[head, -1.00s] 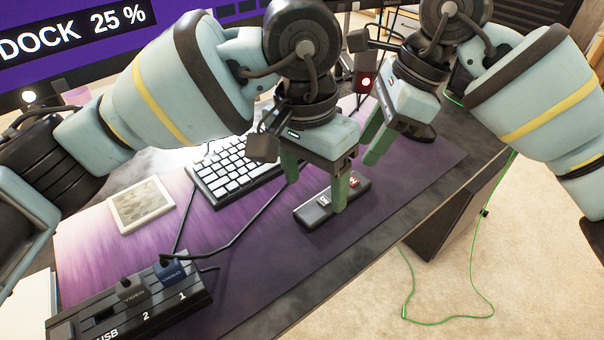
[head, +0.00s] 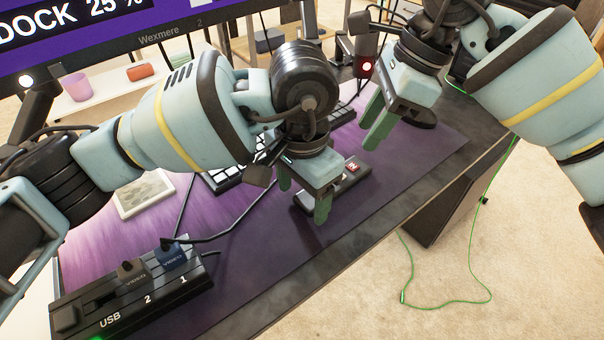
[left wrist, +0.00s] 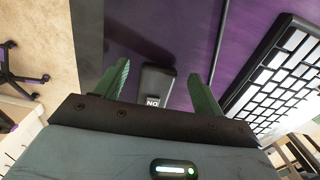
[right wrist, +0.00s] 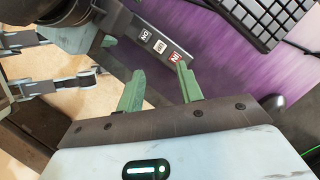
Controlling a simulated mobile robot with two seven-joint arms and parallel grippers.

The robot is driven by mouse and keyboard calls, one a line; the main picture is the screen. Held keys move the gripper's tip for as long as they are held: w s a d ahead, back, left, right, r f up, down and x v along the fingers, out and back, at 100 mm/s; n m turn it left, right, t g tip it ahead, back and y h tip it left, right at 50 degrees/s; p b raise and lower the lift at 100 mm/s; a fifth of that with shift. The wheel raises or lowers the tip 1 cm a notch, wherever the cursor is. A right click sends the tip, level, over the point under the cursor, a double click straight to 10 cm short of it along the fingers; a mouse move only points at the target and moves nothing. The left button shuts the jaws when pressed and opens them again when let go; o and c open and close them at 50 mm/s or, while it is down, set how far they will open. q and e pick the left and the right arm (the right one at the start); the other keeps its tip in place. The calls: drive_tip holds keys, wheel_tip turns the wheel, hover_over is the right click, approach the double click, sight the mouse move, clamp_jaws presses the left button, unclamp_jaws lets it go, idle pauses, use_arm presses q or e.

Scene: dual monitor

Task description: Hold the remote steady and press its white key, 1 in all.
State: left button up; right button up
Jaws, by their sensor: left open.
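The remote (head: 338,183) is a dark slim bar lying on the purple desk mat, with a red key (head: 353,167) near its right end. My left gripper (head: 303,194) is open over the remote's left end and hides the white key in the head view. In the left wrist view the remote (left wrist: 156,80) lies between the spread fingers, touching neither visibly. My right gripper (head: 378,120) is open and empty, above and beyond the remote's right end.
A black dock (head: 130,300) with plugged cables stands front left. A pale square pad (head: 143,194) lies left, partly behind my left arm. Monitors (head: 120,35) stand at the back. The mat's front right is clear.

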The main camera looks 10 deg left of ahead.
use_arm(q)
drive_tip(key=shift+f, duration=0.6)
drive_tip(key=c, duration=1.1)
use_arm(e)
clamp_jaws()
idle(0.6)
